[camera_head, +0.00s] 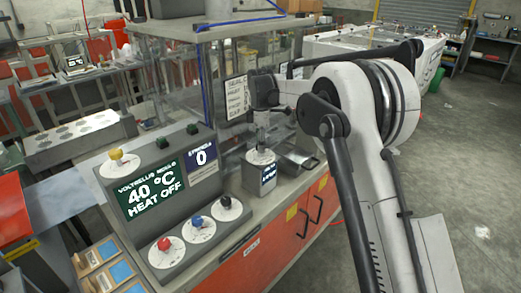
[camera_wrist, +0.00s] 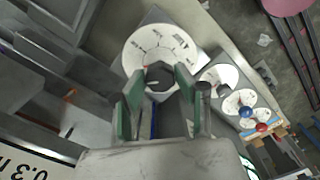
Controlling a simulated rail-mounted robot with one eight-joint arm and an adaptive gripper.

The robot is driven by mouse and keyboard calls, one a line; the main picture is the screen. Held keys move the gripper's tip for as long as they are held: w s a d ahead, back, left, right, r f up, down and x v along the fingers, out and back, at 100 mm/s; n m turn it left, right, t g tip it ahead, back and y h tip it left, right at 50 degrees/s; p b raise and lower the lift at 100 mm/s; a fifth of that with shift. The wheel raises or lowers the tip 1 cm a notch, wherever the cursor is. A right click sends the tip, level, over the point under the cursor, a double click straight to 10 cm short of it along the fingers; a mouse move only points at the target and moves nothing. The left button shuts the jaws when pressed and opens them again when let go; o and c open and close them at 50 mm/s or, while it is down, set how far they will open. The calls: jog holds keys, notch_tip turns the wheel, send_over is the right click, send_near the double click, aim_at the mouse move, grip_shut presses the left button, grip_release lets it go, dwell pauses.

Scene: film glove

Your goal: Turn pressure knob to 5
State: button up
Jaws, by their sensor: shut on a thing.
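The pressure knob (camera_wrist: 158,75) is dark and many-sided, on a round white dial (camera_wrist: 142,47) with dark markings and a red mark. In the wrist view my gripper (camera_wrist: 159,82) has its two green-padded fingers on either side of the knob, shut on it.
To the left stands a grey control panel (camera_head: 180,205) with yellow (camera_head: 116,154), red (camera_head: 164,244), blue (camera_head: 197,221) and black (camera_head: 225,201) knobs. Its displays read 40 °C HEAT OFF and 0. A clear-walled cabinet (camera_head: 225,75) stands behind the box. A metal cylinder (camera_head: 298,160) lies to the right.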

jog(key=m+b, duration=0.2)
jog(key=m, duration=0.2)
jog(key=shift+f+m, duration=0.1)
jog(key=shift+m, duration=0.3)
jog(key=m+b, duration=0.1)
jog(key=m, duration=0.3)
jog(key=shift+m+b, duration=0.3)
jog(key=shift+b, duration=0.05)
jog(key=m+b, duration=0.1)
jog(key=m, duration=0.8)
jog(key=shift+b, duration=0.35)
jog(key=m, duration=0.4)
jog(key=shift+b, duration=0.3)
jog(key=m, duration=0.9)
jog(key=shift+m, duration=0.3)
jog(key=m, duration=0.4)
jog(key=shift+m+b, duration=0.3)
jog(key=shift+b, duration=0.05)
